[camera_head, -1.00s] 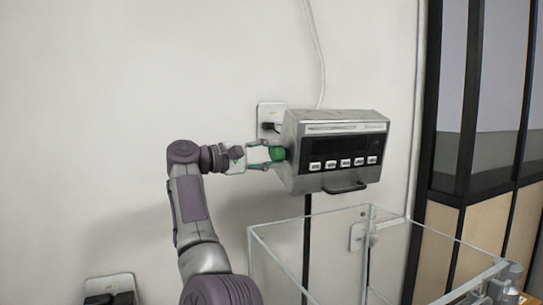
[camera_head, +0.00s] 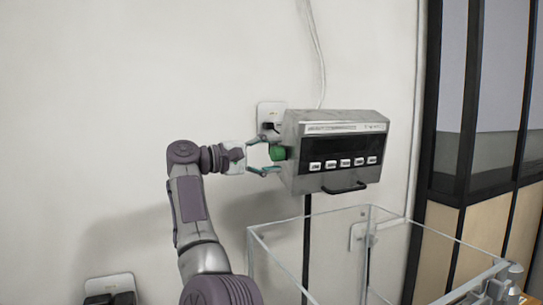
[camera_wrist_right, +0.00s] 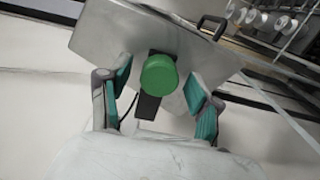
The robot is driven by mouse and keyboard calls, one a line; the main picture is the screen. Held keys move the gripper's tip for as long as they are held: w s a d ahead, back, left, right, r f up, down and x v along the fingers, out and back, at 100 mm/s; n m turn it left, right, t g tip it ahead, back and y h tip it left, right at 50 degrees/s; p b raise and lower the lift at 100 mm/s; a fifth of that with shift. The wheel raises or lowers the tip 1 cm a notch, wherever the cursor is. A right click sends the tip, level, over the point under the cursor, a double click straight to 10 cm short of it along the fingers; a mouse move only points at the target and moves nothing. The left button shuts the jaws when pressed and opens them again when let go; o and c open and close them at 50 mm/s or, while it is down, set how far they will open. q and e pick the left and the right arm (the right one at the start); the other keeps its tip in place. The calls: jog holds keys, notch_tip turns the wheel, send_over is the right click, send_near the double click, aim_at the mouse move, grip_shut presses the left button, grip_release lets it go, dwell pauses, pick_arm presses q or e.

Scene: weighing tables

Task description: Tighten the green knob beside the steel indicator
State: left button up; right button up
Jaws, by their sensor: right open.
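The green knob (camera_head: 278,153) sticks out from the left side of the steel indicator (camera_head: 345,185), a grey box with a dark front panel and a row of white buttons. My right gripper (camera_head: 270,155) is open, one finger above the knob and one below it. In the right wrist view the round knob (camera_wrist_right: 158,76) sits between the two spread teal-padded fingers of my right gripper (camera_wrist_right: 157,80), with a gap on both sides. The indicator's metal side (camera_wrist_right: 110,35) lies behind it. My left gripper is not in view.
A clear glass-walled box (camera_head: 310,222) stands below the indicator. A wall socket (camera_head: 270,112) with a plug is just behind the indicator's left edge. Several small metal pieces (camera_head: 498,287) show at the bottom right.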

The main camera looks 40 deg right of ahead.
jog(key=v, duration=1.2)
jog(key=shift+a, duration=0.1)
dwell(0.4)
